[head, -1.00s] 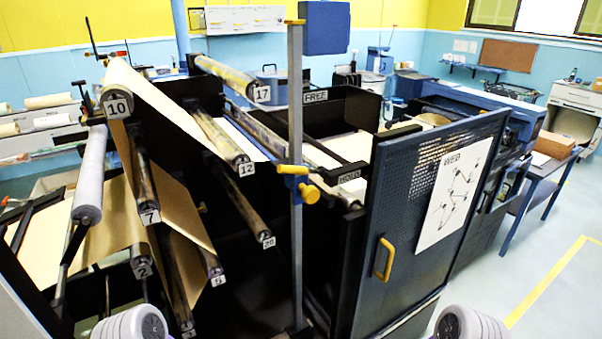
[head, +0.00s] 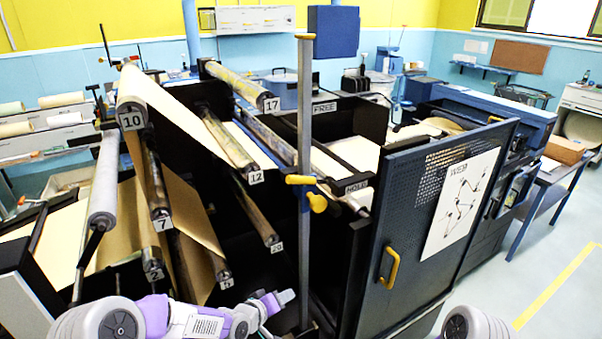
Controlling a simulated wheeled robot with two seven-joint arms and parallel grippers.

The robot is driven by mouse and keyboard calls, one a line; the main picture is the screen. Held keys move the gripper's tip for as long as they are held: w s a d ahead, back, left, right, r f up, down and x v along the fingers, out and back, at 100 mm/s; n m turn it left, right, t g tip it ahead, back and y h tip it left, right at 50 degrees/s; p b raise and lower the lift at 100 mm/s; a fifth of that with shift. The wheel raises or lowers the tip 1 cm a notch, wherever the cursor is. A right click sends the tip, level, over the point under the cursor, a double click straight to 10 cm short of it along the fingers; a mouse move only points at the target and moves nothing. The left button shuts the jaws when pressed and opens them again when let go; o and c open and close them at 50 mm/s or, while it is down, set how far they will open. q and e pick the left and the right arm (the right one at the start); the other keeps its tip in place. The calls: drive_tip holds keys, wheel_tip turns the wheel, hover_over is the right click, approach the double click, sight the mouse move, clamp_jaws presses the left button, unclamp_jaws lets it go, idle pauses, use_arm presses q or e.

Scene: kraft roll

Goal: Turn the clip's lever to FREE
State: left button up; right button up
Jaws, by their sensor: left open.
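A yellow lever-like bar (head: 300,180) lies roughly level across a grey upright post. A blue block (head: 305,199) and a yellow knob (head: 317,203) sit just below it; I cannot tell for sure that this is the clip. A FREE plate (head: 324,107) is on the black frame behind the post. A HOLD plate (head: 357,186) is lower, to the post's right. My left gripper (head: 284,298) is open and appears empty, low beside the post and well below the yellow bar. My right gripper is out of view.
Numbered rollers, such as roller 12 (head: 228,143) and roller 10 (head: 131,95), carry brown paper left of the post. A blue perforated door (head: 405,240) with a yellow handle (head: 389,265) stands at the right. Open floor (head: 540,270) lies beyond it.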

use_arm(q)
drive_tip(key=w+r+t+h+p, duration=0.1)
drive_tip(key=w+r+t, duration=0.15)
drive_tip(key=r, duration=0.65)
drive_tip(key=w+r+t+h, duration=0.1)
drive_tip(key=w+r, duration=0.2)
drive_tip(key=r, duration=0.7)
drive_tip(key=t+h+p, duration=0.1)
drive_tip(key=t, duration=0.1)
approach(300, 180)
drive_tip(key=x, duration=0.3)
drive_tip(key=shift+w+f, duration=0.25)
drive_tip(key=shift+w, duration=0.2)
drive_tip(key=p+x, duration=0.1)
drive_tip(key=x, duration=0.6)
drive_tip(key=shift+w+f, duration=0.1)
clamp_jaws()
